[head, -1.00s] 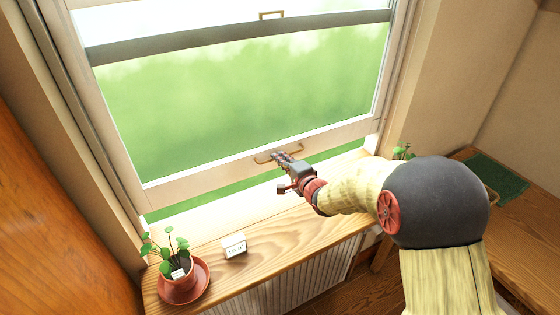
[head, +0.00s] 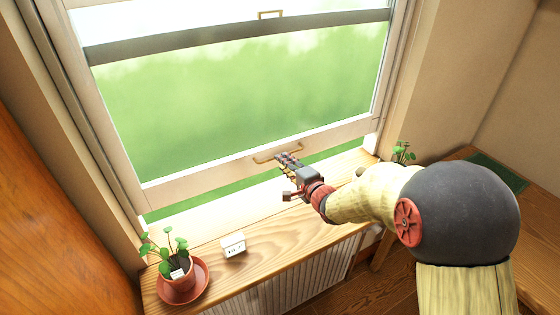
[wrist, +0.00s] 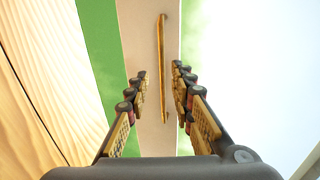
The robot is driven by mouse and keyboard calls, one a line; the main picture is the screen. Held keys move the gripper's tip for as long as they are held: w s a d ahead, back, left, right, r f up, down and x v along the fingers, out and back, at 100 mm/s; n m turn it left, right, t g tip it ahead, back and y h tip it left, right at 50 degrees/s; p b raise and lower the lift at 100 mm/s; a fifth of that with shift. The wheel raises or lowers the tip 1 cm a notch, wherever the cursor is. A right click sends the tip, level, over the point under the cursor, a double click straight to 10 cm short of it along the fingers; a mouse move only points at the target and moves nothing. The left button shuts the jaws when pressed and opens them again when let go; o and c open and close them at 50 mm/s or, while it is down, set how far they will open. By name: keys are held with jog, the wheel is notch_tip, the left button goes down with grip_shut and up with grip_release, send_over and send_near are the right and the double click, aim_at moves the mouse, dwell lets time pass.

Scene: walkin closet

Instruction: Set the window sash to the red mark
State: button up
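The white window sash's bottom rail (head: 215,175) sits a little above the sill, with a narrow strip of green showing under it. A brass bar handle (head: 265,154) is fixed to this rail. My gripper (head: 284,159) is close to the handle's right end. In the wrist view, my gripper (wrist: 158,78) is open with its two fingers apart, and the brass handle (wrist: 162,68) shows in the gap between them, lined up lengthwise. It looks ungripped; I cannot tell whether a finger touches it. I see no red mark in either view.
On the wooden sill (head: 290,228) stand a potted plant (head: 178,285) on a terracotta saucer and a small white block (head: 232,245) with dark lettering. Another plant (head: 402,152) is at the right end. A grey rail (head: 230,36) crosses the window above.

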jog(key=v, duration=0.8)
jog(key=shift+s, duration=0.1)
jog(key=s+d+f+n+g+h, duration=0.25)
jog(key=d+f+n+h, duration=0.2)
jog(key=f, duration=0.45)
jog(key=s+d+f+n+g+h, duration=0.2)
jog(key=s+d+n+g+h, duration=0.15)
jog(key=s+d, duration=0.45)
jog(key=s+d+r+n+g, duration=0.1)
jog(key=s+r+n, duration=0.1)
jog(key=s+r, duration=0.7)
jog(key=s+d+r+n+g, duration=0.1)
jog(key=s+d+r+n, duration=0.1)
jog(key=s+r, duration=0.6)
jog(key=s, duration=0.7)
jog(key=shift+r, duration=0.4)
jog(key=shift+d, duration=0.1)
